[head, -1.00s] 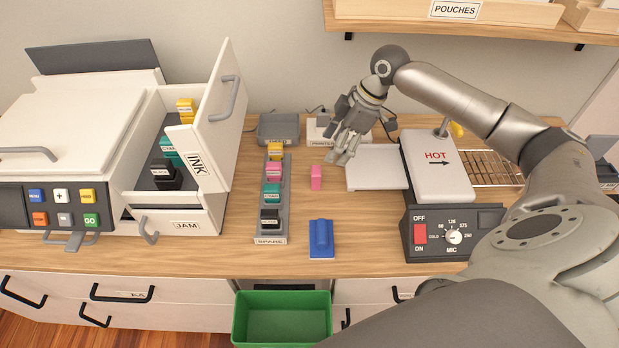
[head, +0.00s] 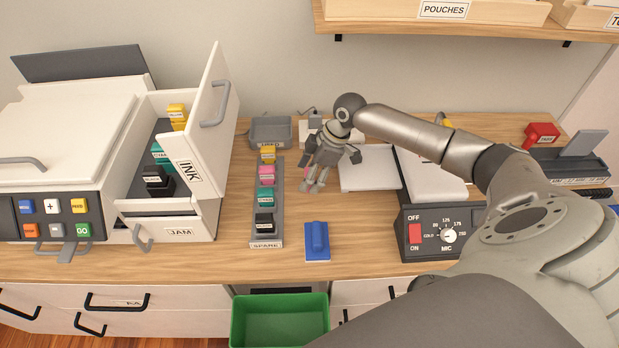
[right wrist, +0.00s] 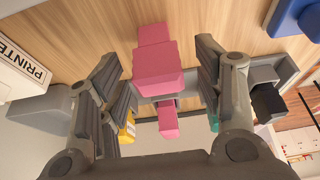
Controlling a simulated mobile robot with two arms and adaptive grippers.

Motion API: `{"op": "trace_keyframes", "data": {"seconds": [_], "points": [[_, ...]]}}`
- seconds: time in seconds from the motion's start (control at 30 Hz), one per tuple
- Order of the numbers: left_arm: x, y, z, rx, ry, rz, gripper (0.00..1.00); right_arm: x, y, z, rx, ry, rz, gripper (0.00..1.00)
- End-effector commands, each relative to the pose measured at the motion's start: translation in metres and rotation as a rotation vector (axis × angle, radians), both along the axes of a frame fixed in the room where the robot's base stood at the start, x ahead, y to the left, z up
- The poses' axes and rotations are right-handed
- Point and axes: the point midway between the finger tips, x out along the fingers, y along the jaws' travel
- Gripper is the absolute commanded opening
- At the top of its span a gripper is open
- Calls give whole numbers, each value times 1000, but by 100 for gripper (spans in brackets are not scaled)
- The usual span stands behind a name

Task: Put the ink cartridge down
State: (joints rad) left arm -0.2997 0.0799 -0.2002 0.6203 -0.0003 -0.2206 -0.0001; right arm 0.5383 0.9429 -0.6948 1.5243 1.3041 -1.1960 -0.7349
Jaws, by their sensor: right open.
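A loose pink ink cartridge (right wrist: 155,62) stands on the wooden desk beside the spare rack; in the head view only a sliver of it (head: 307,172) shows behind my right gripper. My right gripper (head: 316,187) is over it, fingers pointing down. In the right wrist view the open fingers (right wrist: 160,75) are on either side of the cartridge, with gaps visible. The spare rack (head: 266,244) holds yellow, pink, cyan and black cartridges; its pink one (head: 266,174) also shows in the right wrist view (right wrist: 168,122). My left gripper is not in view.
The printer's ink drawer (head: 205,115) is open at left, with yellow, cyan and black cartridges inside. A green bin (head: 280,322) stands below the desk front.

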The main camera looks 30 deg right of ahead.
Motion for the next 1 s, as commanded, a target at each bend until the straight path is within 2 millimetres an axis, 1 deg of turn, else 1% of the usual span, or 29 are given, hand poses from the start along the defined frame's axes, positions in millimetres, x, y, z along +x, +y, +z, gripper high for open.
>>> {"op": "trace_keyframes", "data": {"seconds": [0.23, 0.27, 0.6, 0.63, 0.87, 1.0], "points": [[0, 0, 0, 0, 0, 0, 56, 1, 1, -3, 0, -1, 0, 61], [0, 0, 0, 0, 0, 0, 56, 1, 1, -3, 0, -1, 0, 58], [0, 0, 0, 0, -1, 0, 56, 1, 0, -3, -1, 0, 0, 14], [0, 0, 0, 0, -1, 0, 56, 1, 0, -3, -1, 0, 0, 12], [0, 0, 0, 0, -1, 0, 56, 1, 0, -2, 0, -1, 0, 12], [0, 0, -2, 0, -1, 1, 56, 1, 0, 3, 0, -2, 0, 12]]}}
